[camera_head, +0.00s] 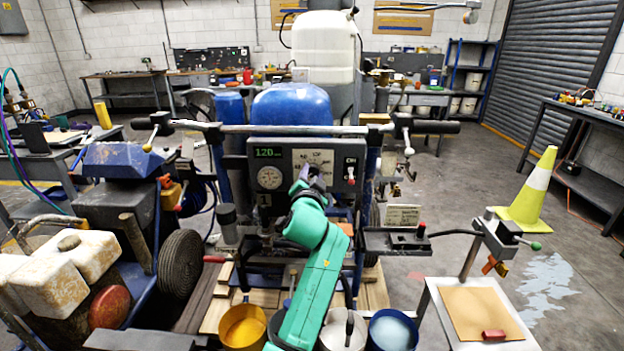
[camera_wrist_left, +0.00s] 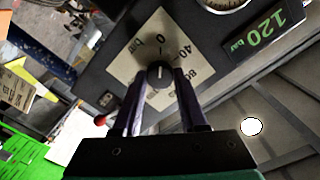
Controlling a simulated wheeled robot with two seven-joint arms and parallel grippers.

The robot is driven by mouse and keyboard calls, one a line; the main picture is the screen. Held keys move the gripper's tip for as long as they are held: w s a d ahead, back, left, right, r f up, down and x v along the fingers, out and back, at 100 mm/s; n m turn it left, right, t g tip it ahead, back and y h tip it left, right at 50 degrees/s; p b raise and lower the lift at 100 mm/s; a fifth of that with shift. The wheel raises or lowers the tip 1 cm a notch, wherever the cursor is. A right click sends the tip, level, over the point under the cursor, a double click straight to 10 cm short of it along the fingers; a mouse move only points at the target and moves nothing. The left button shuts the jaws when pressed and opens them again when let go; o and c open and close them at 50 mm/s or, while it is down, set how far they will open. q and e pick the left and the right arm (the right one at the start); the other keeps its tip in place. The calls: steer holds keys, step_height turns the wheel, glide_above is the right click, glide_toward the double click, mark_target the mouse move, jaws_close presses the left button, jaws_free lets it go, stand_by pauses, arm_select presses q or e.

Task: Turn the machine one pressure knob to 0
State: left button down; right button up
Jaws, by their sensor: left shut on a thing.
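The machine's grey control panel (camera_head: 335,160) faces me, with a green display (camera_head: 266,152) reading 120. In the left wrist view, the black pressure knob (camera_wrist_left: 160,73) sits on a cream scale plate (camera_wrist_left: 150,50) marked with 0, 40, 80 and bar. A short white line on the knob runs roughly toward the 0, but its pointing end is hard to tell. My left gripper (camera_head: 312,180) is at the panel, and its two dark fingers (camera_wrist_left: 159,80) are closed on the knob from both sides. It hides the knob in the head view. My right gripper is out of view.
A round gauge (camera_head: 270,178) is left of the knob and a red-tipped switch (camera_head: 351,161) is right of it. A handlebar (camera_head: 290,129) crosses above the panel. Paint buckets (camera_head: 392,330) stand below my arm. A yellow-green cone (camera_head: 530,190) stands at right.

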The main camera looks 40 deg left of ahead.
arm_select(q)
steer(key=shift+f+n, duration=0.1)
steer(key=shift+n, duration=0.4)
steer(key=shift+c, duration=2.2)
jaws_free()
steer(key=b+v, duration=0.2)
steer(key=v, duration=1.2)
steer(key=shift+s+d+b, duration=0.15)
steer(key=shift+s+b, duration=0.1)
steer(key=shift+b, duration=0.1)
